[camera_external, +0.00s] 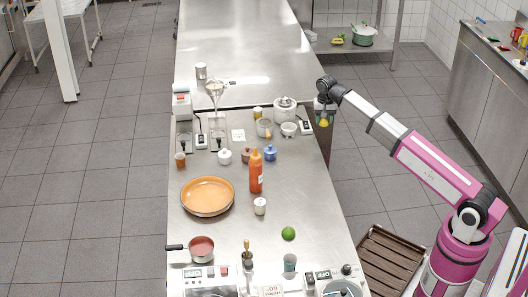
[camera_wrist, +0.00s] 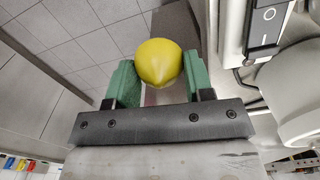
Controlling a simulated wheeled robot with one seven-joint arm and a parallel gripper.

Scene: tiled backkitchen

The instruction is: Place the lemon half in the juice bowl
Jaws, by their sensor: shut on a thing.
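The yellow lemon half (camera_wrist: 158,62) is held between the green fingers of my gripper (camera_wrist: 158,82) in the wrist view. My gripper is shut on it. In the external view my gripper (camera_external: 324,108) is at the counter's right edge, with the lemon (camera_external: 323,123) showing below the fingers. Left of it on the counter stand a small whitish bowl (camera_external: 289,130) and a grey bowl (camera_external: 264,129). I cannot tell which is the juice bowl, and their insides are too small to read.
A white appliance with a switch (camera_wrist: 268,16) stands close to the right of my gripper in the wrist view. A metal pot (camera_external: 285,108) stands behind the bowls. An orange bottle (camera_external: 256,172), a pan (camera_external: 208,198) and a lime (camera_external: 288,233) are nearer. Tiled floor lies right of the counter.

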